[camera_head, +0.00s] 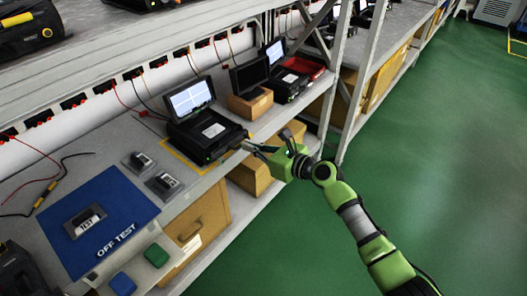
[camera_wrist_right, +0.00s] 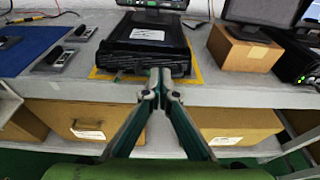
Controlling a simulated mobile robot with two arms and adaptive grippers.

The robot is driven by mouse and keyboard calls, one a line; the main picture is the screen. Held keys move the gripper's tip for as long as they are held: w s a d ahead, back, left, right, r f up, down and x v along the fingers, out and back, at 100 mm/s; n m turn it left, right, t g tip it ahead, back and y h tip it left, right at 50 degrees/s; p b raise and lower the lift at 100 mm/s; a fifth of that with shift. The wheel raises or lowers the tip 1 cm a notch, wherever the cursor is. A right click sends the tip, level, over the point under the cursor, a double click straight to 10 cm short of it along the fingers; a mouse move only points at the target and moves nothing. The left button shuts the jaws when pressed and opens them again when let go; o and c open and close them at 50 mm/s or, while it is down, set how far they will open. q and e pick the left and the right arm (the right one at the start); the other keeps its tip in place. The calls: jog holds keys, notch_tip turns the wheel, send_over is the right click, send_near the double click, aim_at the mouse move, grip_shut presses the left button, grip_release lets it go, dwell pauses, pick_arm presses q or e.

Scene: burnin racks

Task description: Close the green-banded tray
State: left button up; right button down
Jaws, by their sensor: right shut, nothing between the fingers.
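My right gripper (camera_head: 247,146) is shut and empty, reaching in from the right at the shelf's front edge. Its fingertips (camera_wrist_right: 160,76) are together at the front face of a black unit (camera_head: 208,136), close to it; I cannot tell if they touch. The unit has a raised, lit screen (camera_head: 190,97) and a white label on top. In the right wrist view, the unit's dark front (camera_wrist_right: 145,62) fills the space behind the fingertips. I cannot make out a green band on any tray. My left gripper is not in view.
A blue mat (camera_head: 103,235) marked OFF TEST holds a small device, with more small devices to its right. A dark monitor on a cardboard box (camera_head: 251,106) stands right of the unit. Cardboard boxes sit below; the green floor is clear.

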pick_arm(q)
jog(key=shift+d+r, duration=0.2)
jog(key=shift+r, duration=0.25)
pick_arm(e)
jog(key=shift+w+a+r, duration=0.15)
jog(key=shift+w+a, duration=0.6)
jog(key=shift+a, duration=0.3)
